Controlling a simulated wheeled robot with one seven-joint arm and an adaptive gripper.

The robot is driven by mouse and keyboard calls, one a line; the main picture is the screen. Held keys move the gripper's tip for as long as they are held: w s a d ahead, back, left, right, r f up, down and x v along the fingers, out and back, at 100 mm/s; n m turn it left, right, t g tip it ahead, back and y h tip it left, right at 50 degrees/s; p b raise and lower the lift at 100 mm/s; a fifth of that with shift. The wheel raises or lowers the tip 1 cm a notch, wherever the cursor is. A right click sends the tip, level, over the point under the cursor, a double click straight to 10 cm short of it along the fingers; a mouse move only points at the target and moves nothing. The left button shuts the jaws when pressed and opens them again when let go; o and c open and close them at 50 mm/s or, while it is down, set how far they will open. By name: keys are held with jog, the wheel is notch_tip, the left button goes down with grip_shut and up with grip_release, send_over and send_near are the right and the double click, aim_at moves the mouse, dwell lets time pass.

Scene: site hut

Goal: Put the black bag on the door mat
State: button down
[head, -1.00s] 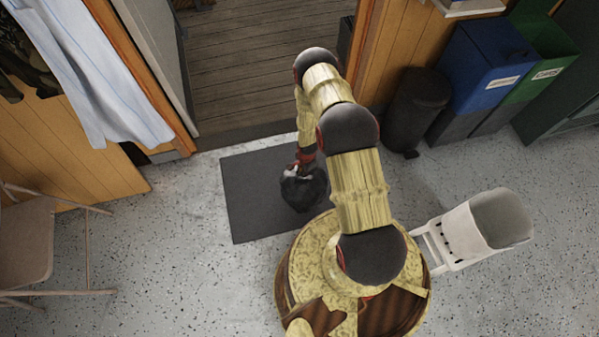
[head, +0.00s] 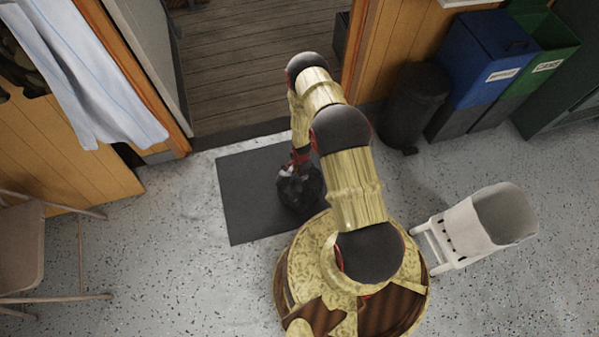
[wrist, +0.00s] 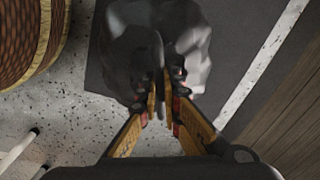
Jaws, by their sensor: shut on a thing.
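The black bag (head: 301,188) shows in the head view over the right part of the dark grey door mat (head: 249,203). My gripper (head: 299,160) is at the bag's top. In the wrist view my gripper (wrist: 162,98) is shut on the gathered top of the bag (wrist: 128,48), which bulges out on both sides of the fingers. The mat (wrist: 235,55) shows beyond and beside the bag there. I cannot tell whether the bag's underside touches the mat. My arm hides part of the mat's right side in the head view.
A doorway with a wooden plank floor (head: 260,65) lies beyond the mat. A black bin (head: 413,103), blue bin (head: 486,60) and green bin (head: 535,70) stand at the right. A white chair-like item (head: 480,225) stands right of my base. A folding chair (head: 25,240) is at the left.

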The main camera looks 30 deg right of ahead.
jog(key=shift+f, duration=0.2)
jog(key=c, duration=2.1)
grip_release()
jog(key=shift+o, duration=0.6)
